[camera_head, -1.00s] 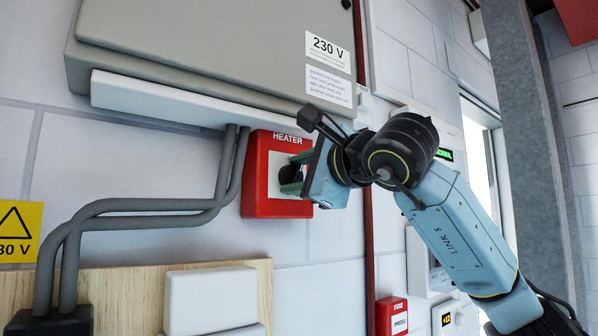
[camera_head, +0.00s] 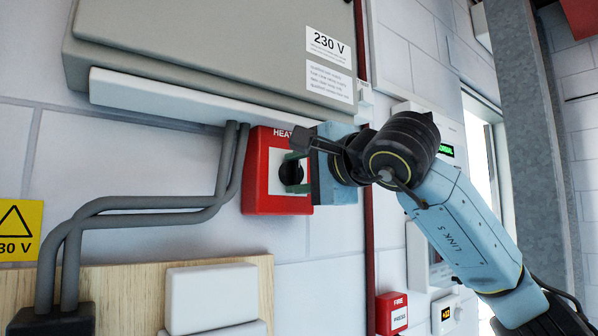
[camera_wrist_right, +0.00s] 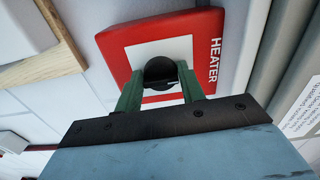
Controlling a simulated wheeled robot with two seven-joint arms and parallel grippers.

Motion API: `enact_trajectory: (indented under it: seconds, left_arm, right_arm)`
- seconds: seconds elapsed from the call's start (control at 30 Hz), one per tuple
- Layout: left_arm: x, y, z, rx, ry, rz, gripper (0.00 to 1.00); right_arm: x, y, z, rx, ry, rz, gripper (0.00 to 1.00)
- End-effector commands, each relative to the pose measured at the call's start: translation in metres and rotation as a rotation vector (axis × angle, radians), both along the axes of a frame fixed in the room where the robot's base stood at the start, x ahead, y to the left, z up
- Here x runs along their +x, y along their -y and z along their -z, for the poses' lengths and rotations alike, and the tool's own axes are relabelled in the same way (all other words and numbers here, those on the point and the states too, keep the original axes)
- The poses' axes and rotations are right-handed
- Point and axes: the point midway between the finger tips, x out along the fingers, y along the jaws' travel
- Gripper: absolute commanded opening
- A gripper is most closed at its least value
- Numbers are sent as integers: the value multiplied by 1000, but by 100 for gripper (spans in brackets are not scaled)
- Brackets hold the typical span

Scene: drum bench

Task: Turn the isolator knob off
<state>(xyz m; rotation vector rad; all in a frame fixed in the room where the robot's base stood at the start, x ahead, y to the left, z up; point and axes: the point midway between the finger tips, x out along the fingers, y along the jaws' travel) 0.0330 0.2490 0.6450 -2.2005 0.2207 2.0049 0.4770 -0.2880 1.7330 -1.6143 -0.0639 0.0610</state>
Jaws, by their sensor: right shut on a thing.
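The isolator is a red box (camera_head: 258,190) with a white face, labelled HEATER, on the wall. Its black round knob (camera_head: 291,173) sits in the middle of the face; it also shows in the right wrist view (camera_wrist_right: 160,70). My right gripper (camera_head: 297,170) is at the knob, coming from the right. In the right wrist view its two green fingers (camera_wrist_right: 159,90) stand on either side of the knob, closed on it. The gripper body hides part of the box's right side in the head view. My left gripper is not in view.
A grey cabinet marked 230 V (camera_head: 200,50) hangs above, with a white trunking strip (camera_head: 160,98) under it. Grey conduits (camera_head: 140,205) run left of the box. A red FIRE box (camera_head: 391,314) is at lower right. A wooden board (camera_head: 120,285) carries white boxes below.

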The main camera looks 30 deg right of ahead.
Motion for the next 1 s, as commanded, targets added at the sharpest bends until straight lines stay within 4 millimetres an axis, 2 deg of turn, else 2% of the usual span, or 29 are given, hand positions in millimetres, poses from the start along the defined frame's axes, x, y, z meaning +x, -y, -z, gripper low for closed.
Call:
enact_trajectory:
  seconds: [0.2, 0.23, 0.37, 0.73, 0.87, 1.0]
  left_arm:
    - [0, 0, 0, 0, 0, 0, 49]
    - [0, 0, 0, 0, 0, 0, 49]
    - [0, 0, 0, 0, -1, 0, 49]
    - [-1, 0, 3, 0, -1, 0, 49]
    - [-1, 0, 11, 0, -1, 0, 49]
    - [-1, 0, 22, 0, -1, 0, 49]
  right_arm:
    - [0, 0, 0, -2, 0, 1, 16]
    - [0, 0, 0, -2, 0, 1, 43]
    - [0, 0, 0, -1, 0, 1, 60]
    - [-6, 1, 0, 1, 1, 1, 60]
    - [-25, 2, 1, 0, 5, 1, 60]
    - [-56, 5, 2, 0, 7, 1, 60]
